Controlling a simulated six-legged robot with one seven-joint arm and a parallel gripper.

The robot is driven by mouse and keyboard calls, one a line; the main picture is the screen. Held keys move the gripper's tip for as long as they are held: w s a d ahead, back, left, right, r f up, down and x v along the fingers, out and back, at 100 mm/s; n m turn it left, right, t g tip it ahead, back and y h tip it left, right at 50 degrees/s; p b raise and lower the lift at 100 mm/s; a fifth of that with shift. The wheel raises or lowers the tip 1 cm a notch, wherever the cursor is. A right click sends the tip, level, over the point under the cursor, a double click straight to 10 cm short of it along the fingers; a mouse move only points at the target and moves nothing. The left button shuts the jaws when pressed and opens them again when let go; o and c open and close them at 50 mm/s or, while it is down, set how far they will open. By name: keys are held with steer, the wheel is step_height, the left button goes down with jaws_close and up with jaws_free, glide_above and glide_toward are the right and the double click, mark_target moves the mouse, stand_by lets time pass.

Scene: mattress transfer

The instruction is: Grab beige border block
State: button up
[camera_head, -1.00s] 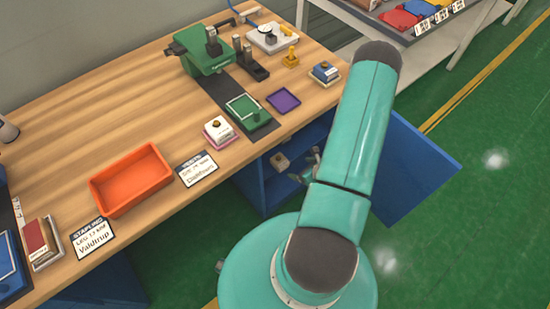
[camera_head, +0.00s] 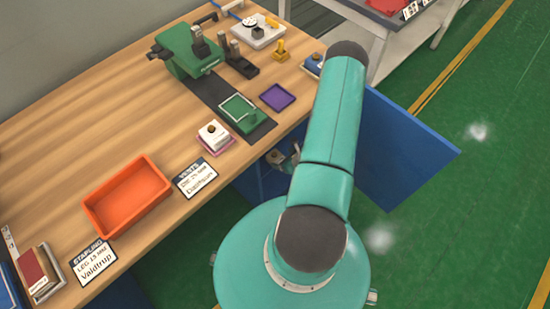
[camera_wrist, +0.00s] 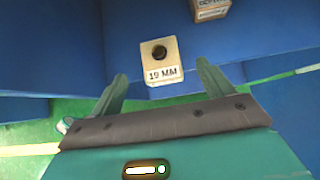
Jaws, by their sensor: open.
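A beige block (camera_wrist: 162,68) with a dark round knob and a "19 MM" label stands on a blue surface in the wrist view. It also shows in the head view as a small beige block (camera_head: 275,157) in the blue cabinet under the bench. My gripper (camera_wrist: 161,74) is open, with one teal finger on each side of the block's near end, apart from it. The jaws are empty. In the head view my gripper (camera_head: 294,156) is just right of the block, partly hidden by my arm.
A second labelled block (camera_wrist: 210,9) stands farther back in the wrist view. The blue cabinet door (camera_head: 400,150) hangs open right of my arm. The wooden bench (camera_head: 90,130) above holds an orange tray (camera_head: 127,196), a green press (camera_head: 188,50) and a pink-based white block (camera_head: 214,136).

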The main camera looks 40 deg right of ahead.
mark_target(276, 157)
steer(key=x, duration=0.7)
steer(key=shift+s+f, duration=0.1)
steer(key=shift+f, duration=0.1)
steer(key=c, duration=1.1)
steer(key=shift+r, duration=0.1)
